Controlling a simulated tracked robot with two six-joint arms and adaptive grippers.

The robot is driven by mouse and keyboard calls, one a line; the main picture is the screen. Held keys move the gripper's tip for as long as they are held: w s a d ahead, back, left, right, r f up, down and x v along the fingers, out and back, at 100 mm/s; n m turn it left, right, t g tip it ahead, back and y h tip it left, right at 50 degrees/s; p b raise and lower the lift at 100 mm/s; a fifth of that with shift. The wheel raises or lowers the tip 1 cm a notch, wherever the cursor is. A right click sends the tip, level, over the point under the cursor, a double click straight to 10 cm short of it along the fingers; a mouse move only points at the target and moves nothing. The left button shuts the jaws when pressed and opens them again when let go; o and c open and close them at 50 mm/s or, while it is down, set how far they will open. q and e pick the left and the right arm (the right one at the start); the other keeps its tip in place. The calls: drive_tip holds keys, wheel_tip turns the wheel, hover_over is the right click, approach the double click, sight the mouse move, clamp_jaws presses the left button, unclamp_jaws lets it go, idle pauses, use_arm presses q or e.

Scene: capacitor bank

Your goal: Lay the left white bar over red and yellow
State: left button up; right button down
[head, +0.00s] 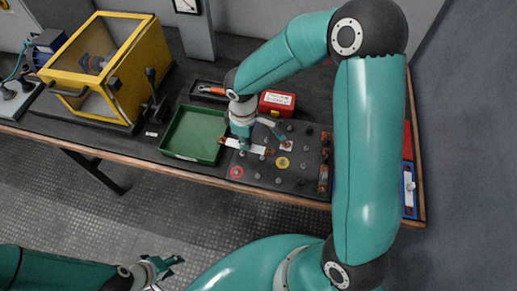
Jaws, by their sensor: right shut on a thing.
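A white bar (256,149) with copper-coloured ends lies across the left part of the dark terminal board (310,188). My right gripper (242,146) points down at the bar and is shut on it, hiding part of its middle. I cannot tell whether the bar touches the board. The red ring (237,172) is in front of the bar. The yellow ring (283,162) is to its right. A white patch (287,146) with copper-coloured parts shows behind the yellow ring. My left gripper (170,265) is low at the front, away from the bench; its opening is unclear.
A green tray (194,134) stands left of the board. A red box (277,103) stands behind it. A yellow-framed machine (105,65) fills the bench's left end. Several metal posts rise from the board. My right arm hides the bench's right part.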

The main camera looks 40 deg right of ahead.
sight(260, 167)
drive_tip(key=s+d+n, duration=0.2)
drive_tip(key=s+n, duration=0.3)
drive_tip(key=n, duration=0.1)
drive_tip(key=shift+a+f+b, duration=0.2)
drive_tip(key=shift+f+b, duration=2.45)
drive_tip(key=shift+f, duration=0.4)
drive_tip(key=shift+f+b, duration=0.3)
drive_tip(key=shift+b, duration=0.05)
drive_tip(key=c, duration=1.2)
unclamp_jaws()
drive_tip(key=shift+o, duration=0.2)
